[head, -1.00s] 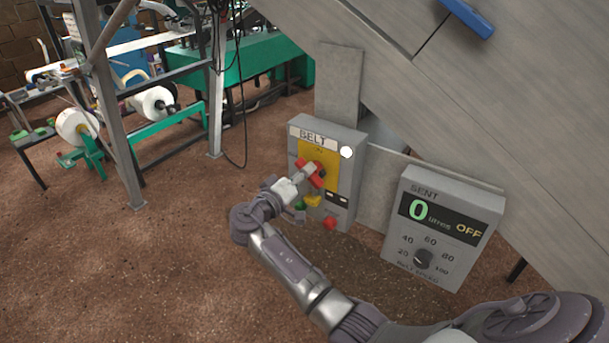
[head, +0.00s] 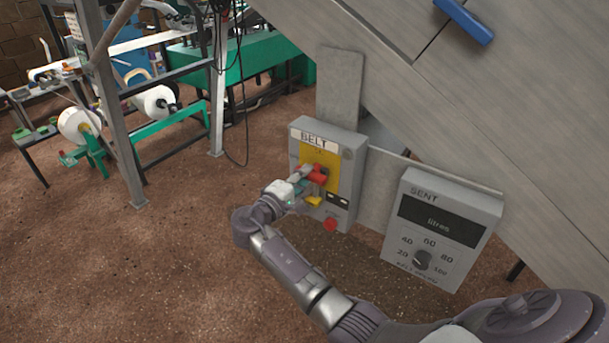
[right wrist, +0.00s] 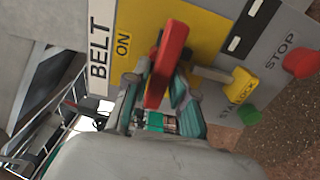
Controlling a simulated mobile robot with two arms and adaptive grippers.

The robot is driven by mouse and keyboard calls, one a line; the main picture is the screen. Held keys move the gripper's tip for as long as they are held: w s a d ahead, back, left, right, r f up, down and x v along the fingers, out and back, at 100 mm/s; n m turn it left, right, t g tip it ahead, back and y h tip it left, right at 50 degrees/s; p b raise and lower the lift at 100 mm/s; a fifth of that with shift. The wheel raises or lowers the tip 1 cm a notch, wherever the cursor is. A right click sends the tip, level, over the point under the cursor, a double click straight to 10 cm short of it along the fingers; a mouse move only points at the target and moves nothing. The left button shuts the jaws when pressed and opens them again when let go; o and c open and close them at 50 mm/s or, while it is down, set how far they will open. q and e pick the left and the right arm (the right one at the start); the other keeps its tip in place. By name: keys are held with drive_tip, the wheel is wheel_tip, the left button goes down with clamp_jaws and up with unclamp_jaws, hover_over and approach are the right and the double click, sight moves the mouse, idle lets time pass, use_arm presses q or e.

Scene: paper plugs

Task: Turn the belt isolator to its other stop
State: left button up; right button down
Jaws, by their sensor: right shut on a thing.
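The belt isolator's red handle (head: 317,175) is on the yellow plate (head: 332,166) of the grey BELT box (head: 341,142). It lies roughly across the plate, slightly tilted, with the ON mark above it. My right gripper (head: 303,178) is shut on the handle. The right wrist view shows the red handle (right wrist: 168,62) between the fingers of the right gripper (right wrist: 160,98), near the ON mark (right wrist: 123,45). My left gripper is not in view.
Below the handle are a yellow lock piece (head: 313,201) and a red STOP button (head: 330,224); a green start button (right wrist: 248,113) shows in the wrist view. The SENT box (head: 445,212) stands to the right, its display showing only "litres". A grey sloping panel (head: 400,75) overhangs.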

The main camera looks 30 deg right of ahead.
idle(0.4)
drive_tip(key=c, duration=1.1)
unclamp_jaws()
drive_tip(key=v, duration=1.2)
drive_tip(key=shift+f, duration=0.1)
